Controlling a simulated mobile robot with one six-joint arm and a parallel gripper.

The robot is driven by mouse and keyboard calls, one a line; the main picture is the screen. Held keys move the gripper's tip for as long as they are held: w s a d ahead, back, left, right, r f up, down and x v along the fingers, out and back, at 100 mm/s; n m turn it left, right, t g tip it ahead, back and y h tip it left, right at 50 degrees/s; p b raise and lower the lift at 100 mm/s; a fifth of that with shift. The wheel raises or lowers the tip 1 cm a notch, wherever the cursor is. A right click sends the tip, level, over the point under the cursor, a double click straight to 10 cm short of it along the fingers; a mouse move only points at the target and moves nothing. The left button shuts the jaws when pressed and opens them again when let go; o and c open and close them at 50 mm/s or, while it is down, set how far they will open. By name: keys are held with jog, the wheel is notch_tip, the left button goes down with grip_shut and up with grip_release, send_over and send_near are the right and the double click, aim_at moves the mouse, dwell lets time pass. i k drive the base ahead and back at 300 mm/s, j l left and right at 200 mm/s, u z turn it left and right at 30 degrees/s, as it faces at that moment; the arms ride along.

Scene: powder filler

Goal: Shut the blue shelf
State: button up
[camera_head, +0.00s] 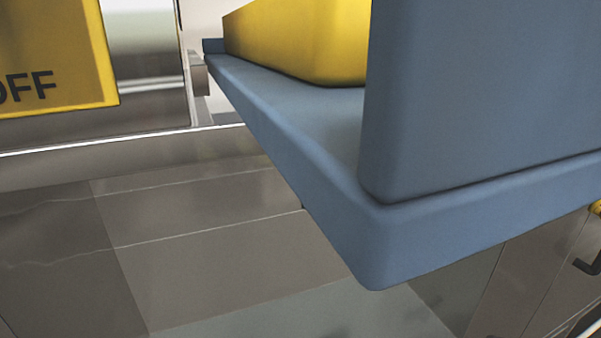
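A blue shelf (300,150) fills the upper right of the head view, close to the camera. A tall blue upright panel (480,90) stands on the base and runs out of the top and right of the picture. A yellow block-like part (300,40) rests on the base behind the panel, which partly hides it. My gripper is not in view.
A metal machine front with a yellow panel marked "OFF" (55,55) is at the upper left. A grey tiled floor (190,245) lies below, clear at the left. A metal cabinet (540,275) with a dark handle (588,266) is at the lower right.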

aim_at(475, 126)
jog(key=k, duration=0.9)
jog(key=i+l, duration=0.1)
